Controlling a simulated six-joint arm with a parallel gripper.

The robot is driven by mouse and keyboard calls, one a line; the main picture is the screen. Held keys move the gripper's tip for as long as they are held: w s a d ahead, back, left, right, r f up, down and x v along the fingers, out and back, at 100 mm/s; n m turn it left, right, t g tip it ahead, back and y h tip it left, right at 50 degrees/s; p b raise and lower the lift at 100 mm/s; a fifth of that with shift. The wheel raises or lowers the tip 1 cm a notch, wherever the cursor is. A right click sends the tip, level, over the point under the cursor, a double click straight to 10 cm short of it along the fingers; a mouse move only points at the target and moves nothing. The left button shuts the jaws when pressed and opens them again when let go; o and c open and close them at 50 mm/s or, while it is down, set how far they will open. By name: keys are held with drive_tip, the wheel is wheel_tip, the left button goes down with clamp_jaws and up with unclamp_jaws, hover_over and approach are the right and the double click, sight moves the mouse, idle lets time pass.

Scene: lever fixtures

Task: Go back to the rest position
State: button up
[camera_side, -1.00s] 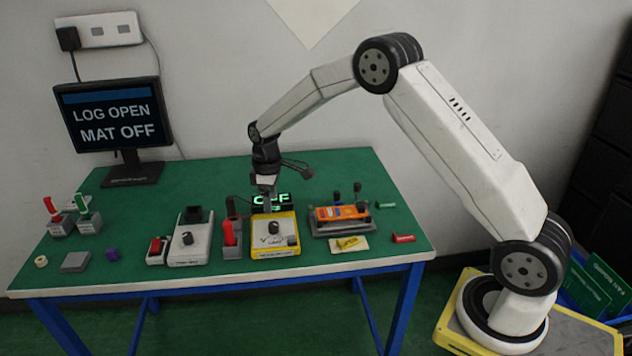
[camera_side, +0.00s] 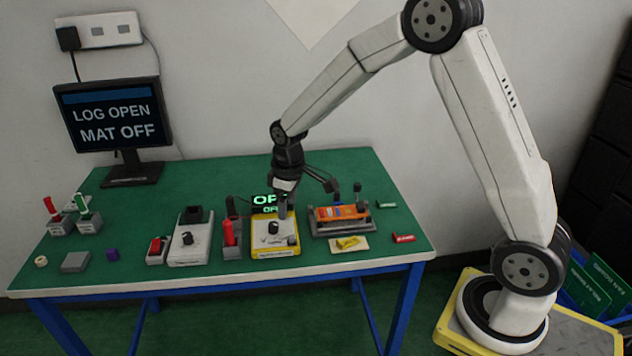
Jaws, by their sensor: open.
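My gripper (camera_side: 284,212) points down just above the back right part of the yellow-edged fixture (camera_side: 275,251), which has a black knob (camera_side: 273,228) on top. Its jaws are open, and I see nothing held in them. A small display (camera_side: 265,202) with green letters stands behind this fixture and is partly hidden by my gripper. Whether the fingertips touch the fixture is too small to tell.
An orange device (camera_side: 338,213) sits in a grey tray to the right. A monitor (camera_side: 115,115) reads "LOG OPEN MAT OFF". The green table's (camera_side: 215,172) back middle is clear.

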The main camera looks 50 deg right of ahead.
drive_tip(key=s+a+r+m+t, duration=0.1)
drive_tip(key=s+a+m, duration=0.2)
drive_tip(key=s, duration=1.4)
drive_tip(key=shift+s+m+t, duration=0.2)
drive_tip(key=shift+m+t, duration=0.1)
drive_tip(key=shift+m, duration=0.1)
drive_tip(key=shift+r, duration=0.1)
